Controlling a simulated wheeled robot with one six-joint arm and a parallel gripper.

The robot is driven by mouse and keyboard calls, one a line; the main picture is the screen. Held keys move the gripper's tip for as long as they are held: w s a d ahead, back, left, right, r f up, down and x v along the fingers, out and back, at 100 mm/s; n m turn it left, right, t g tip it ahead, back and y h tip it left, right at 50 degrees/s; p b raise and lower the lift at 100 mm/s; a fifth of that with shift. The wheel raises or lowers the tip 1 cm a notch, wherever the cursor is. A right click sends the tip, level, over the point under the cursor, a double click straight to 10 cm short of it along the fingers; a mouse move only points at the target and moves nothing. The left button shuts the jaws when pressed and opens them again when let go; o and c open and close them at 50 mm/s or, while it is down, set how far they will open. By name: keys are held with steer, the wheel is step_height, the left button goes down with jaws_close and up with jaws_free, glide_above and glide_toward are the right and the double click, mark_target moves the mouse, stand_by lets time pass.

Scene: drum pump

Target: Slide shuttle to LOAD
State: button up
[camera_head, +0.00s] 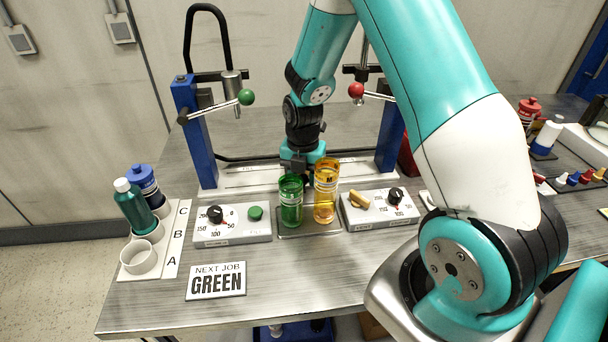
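My gripper (303,172) points down at the middle of the table, just behind a green bottle (291,201) and an amber bottle (326,190). The bottles hide most of its fingers, so I cannot see whether it is open or holds anything. A pale rail strip (232,176) runs across the table between two blue posts (195,131), passing behind the bottles. No shuttle can be clearly made out; my gripper and the bottles cover the middle of the strip. No LOAD label is readable.
The bottles stand upright on a metal plate (309,233) between two control boxes (232,225) (379,209). Levers with a green knob (246,97) and a red knob (356,90) reach inward. A rack (174,240) marked A, B, C holds bottles at left. A "NEXT JOB GREEN" sign (216,281) lies in front.

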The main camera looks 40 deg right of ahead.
steer(key=shift+o, duration=1)
step_height(320, 180, up, 18)
steer(key=b, duration=0.1)
steer(key=shift+f, duration=0.25)
